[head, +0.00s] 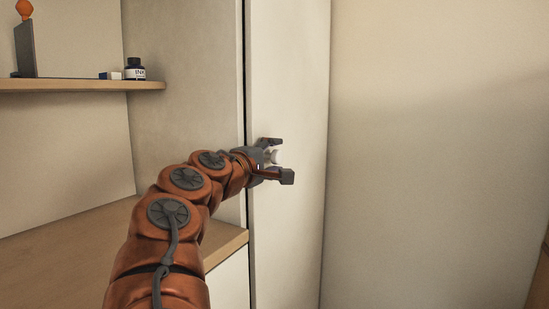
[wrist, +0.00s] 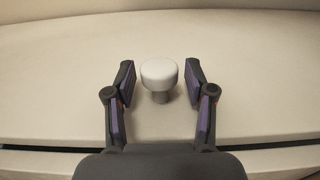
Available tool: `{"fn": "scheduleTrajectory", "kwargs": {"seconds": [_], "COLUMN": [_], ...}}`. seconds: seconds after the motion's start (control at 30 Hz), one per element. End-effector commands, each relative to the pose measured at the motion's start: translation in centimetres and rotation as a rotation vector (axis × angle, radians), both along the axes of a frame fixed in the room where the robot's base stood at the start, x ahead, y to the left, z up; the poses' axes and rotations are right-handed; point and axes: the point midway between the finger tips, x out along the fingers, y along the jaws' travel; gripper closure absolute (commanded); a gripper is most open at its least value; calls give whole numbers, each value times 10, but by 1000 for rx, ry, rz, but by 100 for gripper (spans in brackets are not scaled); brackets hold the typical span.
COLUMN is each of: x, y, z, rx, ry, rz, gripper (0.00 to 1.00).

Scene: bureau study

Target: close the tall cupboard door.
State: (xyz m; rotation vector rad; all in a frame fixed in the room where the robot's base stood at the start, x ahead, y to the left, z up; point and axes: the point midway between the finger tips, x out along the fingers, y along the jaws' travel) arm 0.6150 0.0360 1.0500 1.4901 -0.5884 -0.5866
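The tall cupboard door (head: 289,90) is a plain pale panel in the middle of the head view. A narrow dark gap runs along its left edge; how far it stands open is hard to tell. Its round white knob (wrist: 160,72) shows clearly in the wrist view and partly in the head view (head: 273,157). My gripper (head: 281,159) is at the knob, open. In the wrist view its fingers (wrist: 160,85) stand on either side of the knob, with a visible space on both sides.
To the left is an open wooden shelf (head: 80,85) with an ink bottle (head: 135,69), a small pale block and a dark upright object with an orange top. A lower wooden surface (head: 60,245) lies under it. A bare wall (head: 440,130) fills the right.

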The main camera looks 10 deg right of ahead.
Motion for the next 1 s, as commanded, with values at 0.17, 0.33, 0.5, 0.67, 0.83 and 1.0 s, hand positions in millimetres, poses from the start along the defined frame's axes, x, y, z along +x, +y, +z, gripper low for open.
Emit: {"fn": "scheduleTrajectory", "kwargs": {"seconds": [0.17,0.33,0.5,0.67,0.83,1.0], "x": [0,-2,-12,-30,-52,-71], "y": [-2,0,9,27,47,66], "z": [0,0,0,1,1,0], "rx": [0,0,0,-1,0,-1], "ry": [0,0,0,-2,-1,-1], "rz": [-5,-4,-3,-1,-3,-1], "gripper": [42,42,42,42,42,42]}}
